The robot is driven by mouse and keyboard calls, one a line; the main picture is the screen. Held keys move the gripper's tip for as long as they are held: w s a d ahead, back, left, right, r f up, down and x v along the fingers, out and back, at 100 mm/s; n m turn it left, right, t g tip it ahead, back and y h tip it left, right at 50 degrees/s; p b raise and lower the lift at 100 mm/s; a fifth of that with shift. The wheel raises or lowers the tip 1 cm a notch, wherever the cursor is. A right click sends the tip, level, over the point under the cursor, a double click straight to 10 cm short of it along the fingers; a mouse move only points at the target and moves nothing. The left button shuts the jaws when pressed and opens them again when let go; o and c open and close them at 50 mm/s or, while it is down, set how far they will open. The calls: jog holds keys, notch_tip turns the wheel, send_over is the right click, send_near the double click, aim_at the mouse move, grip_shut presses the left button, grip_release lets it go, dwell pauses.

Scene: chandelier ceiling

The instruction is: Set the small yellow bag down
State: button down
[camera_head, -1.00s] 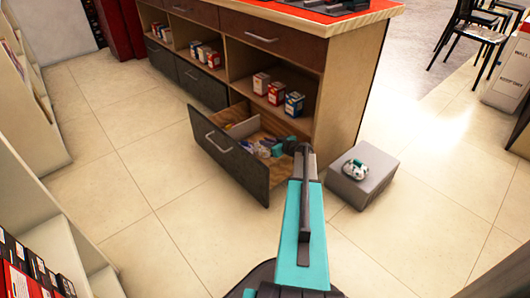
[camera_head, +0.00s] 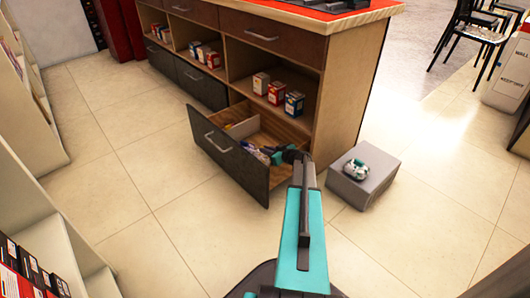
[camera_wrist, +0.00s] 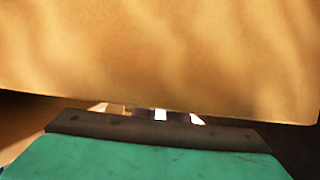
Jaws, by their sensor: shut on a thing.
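My gripper (camera_head: 276,157) is at the open drawer (camera_head: 228,165), low in the wooden cabinet, with its end inside the drawer near the right side. In the head view I cannot make out the bag; the gripper and drawer front hide that spot. Whether the bag touches the drawer floor cannot be seen.
Small packets (camera_head: 252,151) lie in the drawer beside my gripper. Several boxes (camera_head: 276,93) stand on the shelf above. A grey block (camera_head: 362,186) with a white-and-green item (camera_head: 358,170) on it stands right of the drawer. The tiled floor in front is clear.

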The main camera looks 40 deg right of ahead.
jog(key=shift+f+b, duration=0.6)
jog(key=shift+b, duration=0.35)
jog(key=c, duration=1.8)
grip_release()
jog(key=shift+f, duration=0.15)
jog(key=shift+o, duration=0.2)
jog(key=shift+r+p, duration=0.35)
jog(key=shift+p, duration=0.35)
jog(key=shift+r+p, duration=0.35)
jog(key=shift+p, duration=0.3)
jog(key=p+v, duration=0.2)
jog(key=v, duration=1)
jog(key=shift+p, duration=0.35)
